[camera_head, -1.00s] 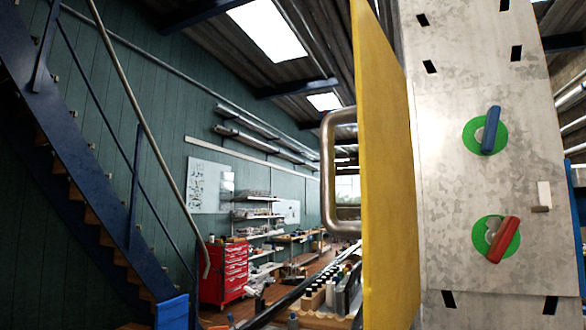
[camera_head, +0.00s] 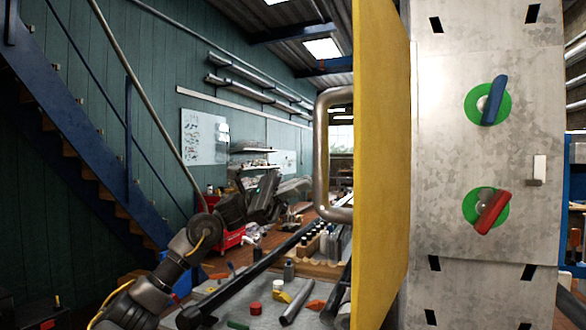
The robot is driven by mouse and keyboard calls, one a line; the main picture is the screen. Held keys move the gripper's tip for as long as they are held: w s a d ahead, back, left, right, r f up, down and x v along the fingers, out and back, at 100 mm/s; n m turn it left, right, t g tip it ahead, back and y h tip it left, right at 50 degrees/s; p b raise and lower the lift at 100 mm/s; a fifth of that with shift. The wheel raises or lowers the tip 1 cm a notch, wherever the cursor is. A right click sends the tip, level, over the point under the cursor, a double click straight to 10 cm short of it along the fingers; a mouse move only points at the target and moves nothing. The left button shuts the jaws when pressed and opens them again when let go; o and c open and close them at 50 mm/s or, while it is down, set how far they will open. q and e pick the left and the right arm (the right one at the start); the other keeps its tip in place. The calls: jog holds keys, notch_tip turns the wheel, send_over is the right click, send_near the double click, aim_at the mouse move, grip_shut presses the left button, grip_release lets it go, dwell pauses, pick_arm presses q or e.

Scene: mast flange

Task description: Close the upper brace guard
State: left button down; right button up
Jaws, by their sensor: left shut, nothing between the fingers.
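The brace guard is a yellow panel (camera_head: 382,165) seen nearly edge-on, standing open, out from the left side of the grey metal mast plate (camera_head: 455,150). A bent metal handle (camera_head: 322,155) sticks out from its left face. My left gripper (camera_head: 302,187) is shut and empty, left of the handle, and seems not to touch it. My left arm reaches up from the lower left. On the plate are a blue lever (camera_head: 493,101) and a red lever (camera_head: 491,213), each on a green disc, and a small white block (camera_head: 539,169). My right gripper is not in view.
Below lies a bench top (camera_head: 255,315) with a wooden rack of bottles (camera_head: 322,240) and several loose small parts. A dark bar runs diagonally across the bench. A blue staircase (camera_head: 70,150) and a red tool cabinet (camera_head: 228,238) stand farther off at left.

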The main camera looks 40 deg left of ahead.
pick_arm(q)
jog(key=s+d+r+m+g+y, duration=0.1)
jog(key=s+r+m+g+y, duration=0.2)
jog(key=s+m, duration=0.45)
jog(key=m+g+y, duration=0.1)
jog(key=m+g, duration=0.1)
jog(key=m, duration=0.2)
send_near(315, 157)
jog(key=d+p, duration=0.1)
jog(key=p, duration=0.1)
jog(key=d+p, duration=0.3)
jog(key=d, duration=0.1)
jog(key=shift+r+p, duration=0.3)
jog(key=shift+p, duration=0.1)
jog(key=shift+d+f, duration=0.1)
jog(key=shift+d, duration=0.4)
jog(key=shift+d+f, duration=0.1)
jog(key=shift+d, duration=0.1)
